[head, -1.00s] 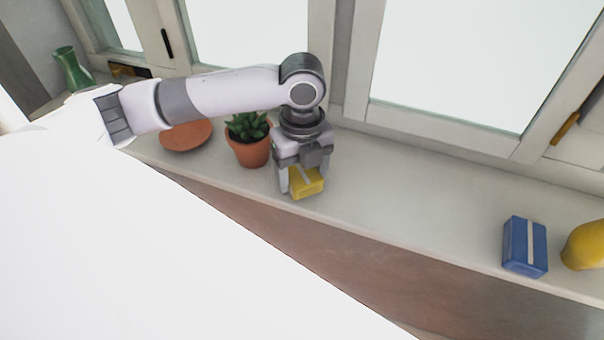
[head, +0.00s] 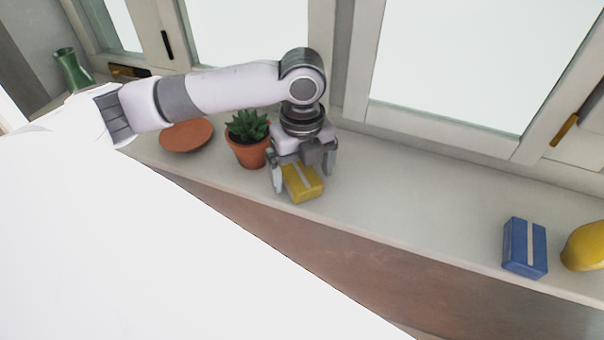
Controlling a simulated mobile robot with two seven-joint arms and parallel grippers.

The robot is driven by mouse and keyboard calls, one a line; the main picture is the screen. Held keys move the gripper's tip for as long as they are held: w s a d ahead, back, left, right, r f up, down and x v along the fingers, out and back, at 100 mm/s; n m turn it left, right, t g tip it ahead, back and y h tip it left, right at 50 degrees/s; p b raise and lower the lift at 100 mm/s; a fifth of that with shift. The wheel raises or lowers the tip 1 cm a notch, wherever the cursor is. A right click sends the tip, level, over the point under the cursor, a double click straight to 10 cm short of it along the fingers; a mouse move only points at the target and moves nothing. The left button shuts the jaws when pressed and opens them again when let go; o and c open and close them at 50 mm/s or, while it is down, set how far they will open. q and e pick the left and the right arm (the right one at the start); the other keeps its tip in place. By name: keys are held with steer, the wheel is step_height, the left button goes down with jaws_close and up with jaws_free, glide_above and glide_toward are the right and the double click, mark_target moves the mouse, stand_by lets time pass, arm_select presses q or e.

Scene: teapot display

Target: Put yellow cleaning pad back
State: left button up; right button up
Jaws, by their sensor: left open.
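The yellow cleaning pad (head: 303,184), with a pale stripe across it, rests on the white window sill (head: 400,205) close to its front edge. My left gripper (head: 303,182) is directly over the pad and open, with one finger on each side of it. The gripper body hides the back part of the pad. I cannot tell whether the fingers touch the pad. My right gripper is out of view.
A potted succulent (head: 249,140) stands just left of the gripper, very close to its left finger. A terracotta saucer (head: 187,135) and a green vase (head: 72,69) are farther left. A blue pad (head: 524,247) and a yellow object (head: 584,246) sit at the right. The sill between is clear.

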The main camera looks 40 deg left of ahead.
mark_target(302, 176)
arm_select(q)
step_height(302, 176, up, 11)
steer(key=p, duration=0.1)
steer(key=shift+f, duration=0.2)
stand_by(0.5)
